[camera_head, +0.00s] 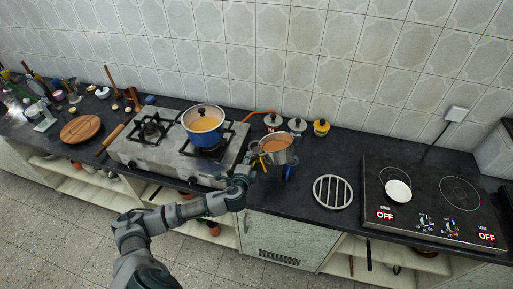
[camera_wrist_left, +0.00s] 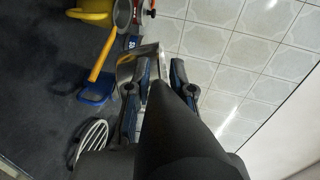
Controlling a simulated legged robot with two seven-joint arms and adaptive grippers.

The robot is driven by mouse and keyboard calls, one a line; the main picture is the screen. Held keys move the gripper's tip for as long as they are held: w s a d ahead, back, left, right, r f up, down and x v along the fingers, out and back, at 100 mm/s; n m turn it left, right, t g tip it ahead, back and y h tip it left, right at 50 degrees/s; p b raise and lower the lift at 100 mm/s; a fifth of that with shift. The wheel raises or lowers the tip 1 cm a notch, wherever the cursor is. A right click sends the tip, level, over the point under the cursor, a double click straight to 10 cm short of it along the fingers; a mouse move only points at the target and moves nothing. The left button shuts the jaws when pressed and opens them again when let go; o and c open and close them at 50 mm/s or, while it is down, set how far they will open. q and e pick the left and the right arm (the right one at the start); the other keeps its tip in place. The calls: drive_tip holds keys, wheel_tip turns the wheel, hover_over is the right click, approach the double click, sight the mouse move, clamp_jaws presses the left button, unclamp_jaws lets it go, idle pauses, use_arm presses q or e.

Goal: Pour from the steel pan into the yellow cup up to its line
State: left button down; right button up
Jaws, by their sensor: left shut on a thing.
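My right gripper is not in view.
A blue pot (camera_head: 203,126) with orange contents stands on the gas stove (camera_head: 140,150). Lidded jars (camera_head: 321,127) stand along the wall. A round slatted trivet (camera_head: 333,192) lies right of the pan. A hob (camera_head: 430,205) with a white dish (camera_head: 398,191) is farther right.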

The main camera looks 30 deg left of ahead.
use_arm(q)
drive_tip(key=shift+w+a+r+n+g+h+p, duration=0.25)
drive_tip(key=shift+a+r+n, duration=0.1)
drive_tip(key=shift+a, duration=0.3)
drive_tip(key=shift+w+a+r+n+g+h+p, duration=0.1)
drive_tip(key=shift+a+r+n+g+h+p, duration=0.2)
drive_tip(key=shift+a, duration=0.35)
idle(2.8)
drive_tip(key=shift+w+a+f+n+g+h, duration=0.15)
drive_tip(key=shift+a+f+n+h, duration=0.15)
drive_tip(key=shift+a, duration=0.25)
drive_tip(key=shift+w+a+f+n+g+h, duration=0.1)
drive_tip(key=shift+a+n+h, duration=0.05)
drive_tip(key=shift+a+n, duration=0.3)
idle(2.2)
drive_tip(key=shift+a+f+b, duration=0.2)
drive_tip(key=shift+b, duration=0.1)
idle(0.4)
